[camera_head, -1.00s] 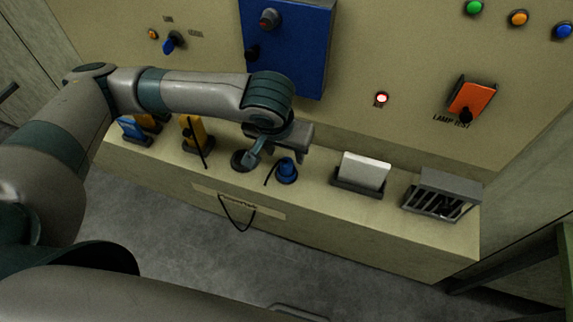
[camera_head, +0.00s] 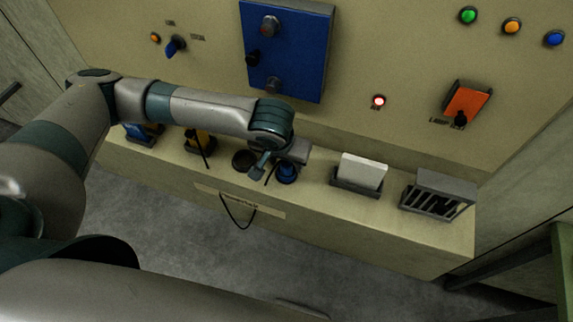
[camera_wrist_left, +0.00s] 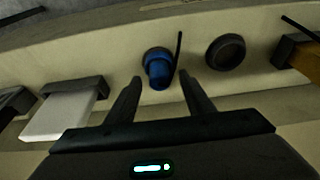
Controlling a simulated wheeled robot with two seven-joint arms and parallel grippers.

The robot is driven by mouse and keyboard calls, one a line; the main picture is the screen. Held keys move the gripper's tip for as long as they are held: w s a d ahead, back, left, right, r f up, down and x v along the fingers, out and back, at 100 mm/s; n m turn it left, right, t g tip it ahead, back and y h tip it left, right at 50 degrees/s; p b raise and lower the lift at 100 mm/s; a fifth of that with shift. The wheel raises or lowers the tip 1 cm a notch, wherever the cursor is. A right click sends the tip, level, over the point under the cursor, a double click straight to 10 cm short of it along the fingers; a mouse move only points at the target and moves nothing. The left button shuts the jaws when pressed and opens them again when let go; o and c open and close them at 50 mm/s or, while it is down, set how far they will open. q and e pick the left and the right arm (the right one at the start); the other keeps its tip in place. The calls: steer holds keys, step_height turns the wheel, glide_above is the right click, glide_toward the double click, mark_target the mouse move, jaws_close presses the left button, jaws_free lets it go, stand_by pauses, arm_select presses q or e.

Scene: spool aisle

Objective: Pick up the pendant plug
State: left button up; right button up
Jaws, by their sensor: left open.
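The pendant plug appears to be the short blue cylinder (camera_head: 287,174) on the front ledge. It also shows in the wrist view (camera_wrist_left: 158,70), with a thin black cord or stalk beside it. My left gripper (camera_head: 271,166) is above the plug and partly covers it in the head view. In the wrist view its two fingers (camera_wrist_left: 160,92) are spread and empty, and the plug appears between and beyond their tips. I cannot tell whether either finger touches it. My right gripper is not in view.
A round dark socket (camera_head: 243,160) lies left of the plug. A white block in a dark holder (camera_head: 361,172) and a grey slotted box (camera_head: 438,196) stand to the right. Yellow and blue items sit farther left. A blue panel box (camera_head: 288,50) is on the wall behind. A black loop (camera_head: 238,214) hangs in front.

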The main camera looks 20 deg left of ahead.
mark_target(286, 164)
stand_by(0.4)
arm_select(q)
steer(key=c, duration=1.1)
steer(key=shift+c, duration=0.2)
steer(key=shift+r, duration=0.1)
steer(key=shift+r+b, duration=0.45)
steer(key=shift+r, duration=0.1)
step_height(286, 164, up, 2)
steer(key=shift+r+b, duration=0.2)
steer(key=shift+b, duration=0.35)
steer(key=s+d+r+b, duration=0.2)
steer(key=s+d+r, duration=0.5)
steer(key=s+d, duration=0.1)
steer(key=shift+d+r, duration=0.15)
steer(key=shift+d, duration=0.1)
